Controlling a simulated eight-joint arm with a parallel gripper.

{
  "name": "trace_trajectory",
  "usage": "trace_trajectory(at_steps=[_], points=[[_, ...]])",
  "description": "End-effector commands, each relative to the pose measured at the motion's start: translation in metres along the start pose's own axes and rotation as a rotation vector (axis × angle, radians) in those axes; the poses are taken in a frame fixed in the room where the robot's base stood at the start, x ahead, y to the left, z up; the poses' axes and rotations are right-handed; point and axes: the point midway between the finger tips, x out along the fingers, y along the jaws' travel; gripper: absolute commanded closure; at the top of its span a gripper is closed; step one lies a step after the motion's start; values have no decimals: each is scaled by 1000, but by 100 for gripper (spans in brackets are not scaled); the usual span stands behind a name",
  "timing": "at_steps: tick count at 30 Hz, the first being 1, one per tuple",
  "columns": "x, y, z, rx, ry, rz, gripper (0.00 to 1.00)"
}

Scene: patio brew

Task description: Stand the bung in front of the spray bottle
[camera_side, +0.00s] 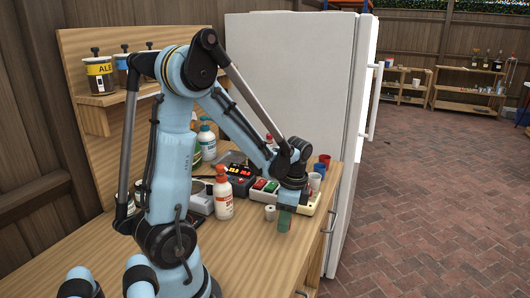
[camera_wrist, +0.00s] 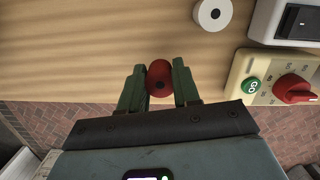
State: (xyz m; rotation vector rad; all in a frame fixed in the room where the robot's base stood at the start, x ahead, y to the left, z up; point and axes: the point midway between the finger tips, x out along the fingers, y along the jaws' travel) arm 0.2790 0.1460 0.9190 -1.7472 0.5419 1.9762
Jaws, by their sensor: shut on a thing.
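The spray bottle (camera_side: 223,198), white with a red top and red lettering, stands upright on the bench to the left of my gripper. It is not in the wrist view.
A short white cylinder (camera_wrist: 212,14) with a dark hole stands close by, also in the side view (camera_side: 270,212). A cream control box (camera_wrist: 262,87) has a green GO button and red knob. Cups (camera_side: 315,180) stand behind my gripper. The front left bench (camera_side: 110,262) is clear.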

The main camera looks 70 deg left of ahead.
Motion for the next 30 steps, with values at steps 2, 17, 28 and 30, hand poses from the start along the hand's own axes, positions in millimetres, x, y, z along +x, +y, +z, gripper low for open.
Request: trace_trajectory(at_steps=[2,17,28,30], points=[[10,0,-2,0,0,0,100],[23,0,-3,0,0,0,100],[24,0,-3,0,0,0,43],[24,0,-3,0,0,0,43]])
